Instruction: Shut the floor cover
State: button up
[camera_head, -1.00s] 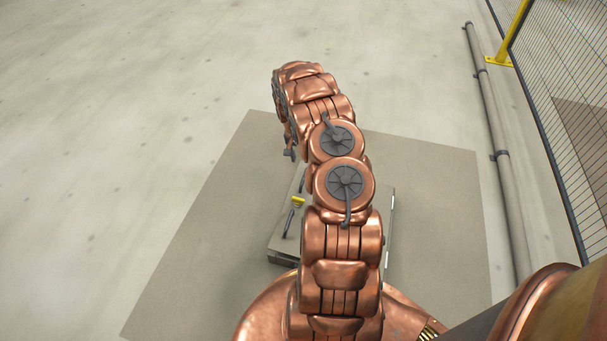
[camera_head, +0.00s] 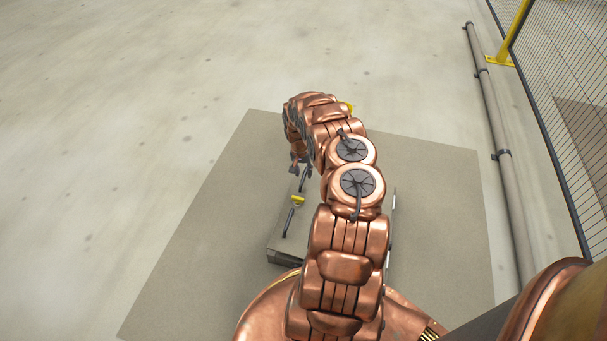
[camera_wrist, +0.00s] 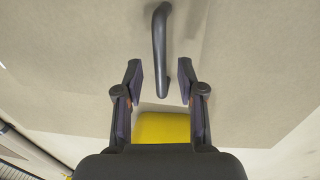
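The floor cover (camera_head: 284,257) is a grey panel with a low raised front edge, largely hidden under my copper arm in the head view. A dark bar handle (camera_head: 288,222) with a yellow piece (camera_head: 298,200) at its upper end stands on its left part. My gripper (camera_wrist: 160,78) is open in the wrist view. A dark bar handle (camera_wrist: 160,40) reaches in from the top, its lower end between or beyond the fingertips; I see no contact. A yellow block (camera_wrist: 163,128) shows below, between the fingers. How far open the cover is cannot be told.
A grey-brown square mat (camera_head: 200,250) surrounds the cover. A pipe (camera_head: 497,140) runs along the floor at right, beside a mesh fence (camera_head: 570,110) with a yellow post (camera_head: 508,35). The floor at left and back is clear.

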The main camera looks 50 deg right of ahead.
jog(key=shift+f, duration=0.35)
grip_shut()
dwell(0.6)
